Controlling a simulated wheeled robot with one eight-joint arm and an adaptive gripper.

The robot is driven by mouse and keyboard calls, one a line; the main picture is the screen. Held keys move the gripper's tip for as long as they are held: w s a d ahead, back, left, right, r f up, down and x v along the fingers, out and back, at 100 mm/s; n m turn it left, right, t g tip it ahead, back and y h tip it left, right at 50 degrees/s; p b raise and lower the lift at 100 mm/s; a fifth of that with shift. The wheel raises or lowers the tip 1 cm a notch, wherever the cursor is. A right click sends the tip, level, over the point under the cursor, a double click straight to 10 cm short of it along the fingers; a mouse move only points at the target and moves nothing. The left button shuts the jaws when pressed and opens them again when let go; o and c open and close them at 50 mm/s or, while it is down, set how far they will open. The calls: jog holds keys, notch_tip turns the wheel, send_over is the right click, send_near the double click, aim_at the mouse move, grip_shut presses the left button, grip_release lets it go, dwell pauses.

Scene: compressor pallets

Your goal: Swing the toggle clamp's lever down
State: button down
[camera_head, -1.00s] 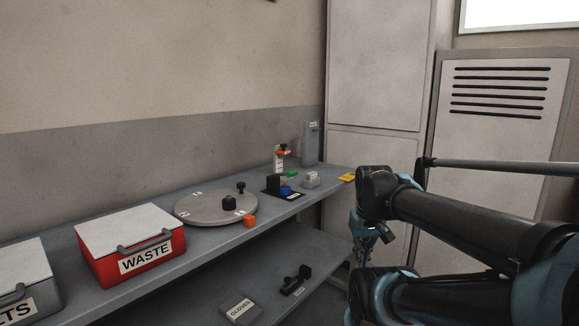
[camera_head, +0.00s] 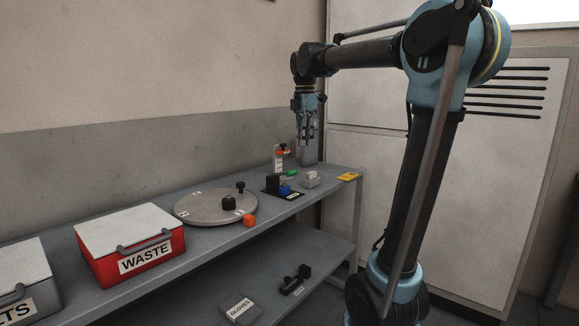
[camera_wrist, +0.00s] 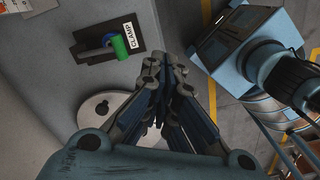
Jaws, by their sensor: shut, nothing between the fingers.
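In the wrist view the toggle clamp (camera_wrist: 108,42) sits on a black plate with a CLAMP label. It has a blue part and a green cylindrical grip (camera_wrist: 120,46); the lever's exact angle is hard to tell from above. In the head view, a black plate with a blue part (camera_head: 286,190) on the bench appears to be the same clamp, small and unclear. My gripper (camera_head: 308,140) points down above the far right end of the bench, well above the surface. Its fingers (camera_wrist: 172,95) are together and empty, apart from the clamp.
A round turntable (camera_head: 205,208) with black knobs and a red WASTE box (camera_head: 150,260) are farther left. A cabinet (camera_head: 500,190) stands right.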

jog(key=w+a+r+n, duration=0.4)
jog(key=w+a+n, duration=0.1)
jog(key=a, duration=0.1)
send_over(282, 174)
jog(key=s+d, duration=0.3)
jog(key=shift+g, duration=0.3)
jog(key=f, duration=1.4)
jog(key=shift+a+f, duration=0.1)
jog(key=shift+a, duration=0.1)
